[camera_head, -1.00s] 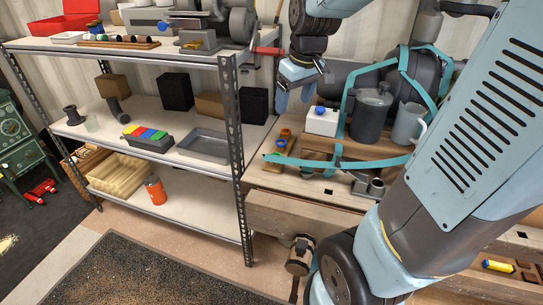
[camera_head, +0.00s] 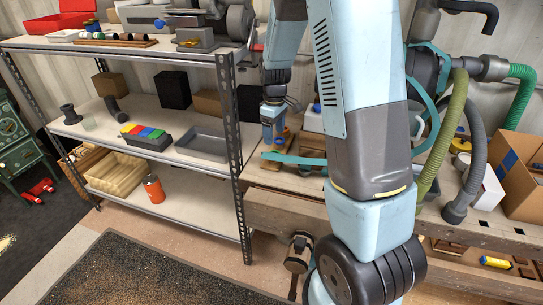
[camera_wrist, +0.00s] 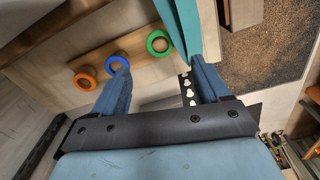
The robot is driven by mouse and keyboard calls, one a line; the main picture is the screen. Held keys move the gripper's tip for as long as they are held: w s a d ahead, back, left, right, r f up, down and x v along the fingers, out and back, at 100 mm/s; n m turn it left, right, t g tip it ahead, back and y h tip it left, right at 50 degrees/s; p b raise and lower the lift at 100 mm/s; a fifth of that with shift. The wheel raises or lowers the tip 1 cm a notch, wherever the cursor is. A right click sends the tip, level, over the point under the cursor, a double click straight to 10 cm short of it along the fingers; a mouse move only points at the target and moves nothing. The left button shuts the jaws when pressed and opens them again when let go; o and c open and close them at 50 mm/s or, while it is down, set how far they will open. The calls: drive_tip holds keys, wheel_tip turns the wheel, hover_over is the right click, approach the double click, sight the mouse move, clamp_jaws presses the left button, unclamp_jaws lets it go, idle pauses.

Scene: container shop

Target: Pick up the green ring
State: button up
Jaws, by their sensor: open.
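The green ring (camera_wrist: 159,43) shows in the wrist view on a light wooden board (camera_wrist: 139,46), at the end nearest a teal strip (camera_wrist: 178,30). A blue ring (camera_wrist: 117,65) and an orange ring (camera_wrist: 85,77) sit in a row to its left. My gripper (camera_wrist: 160,72) is open and empty. The green ring shows beyond the gap between its two fingers, apart from both. In the head view my gripper (camera_head: 273,130) points down over the left end of the workbench.
The teal strip (camera_head: 295,158) lies across the bench's left end in the head view. A metal shelf rack (camera_head: 231,130) stands just left of my gripper. Hoses (camera_head: 474,165) and a cardboard box (camera_head: 520,175) are at the right.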

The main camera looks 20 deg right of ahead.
sight(274, 153)
drive_tip(key=shift+f, duration=3.65)
drive_tip(key=shift+c, duration=0.3)
drive_tip(key=c, duration=1)
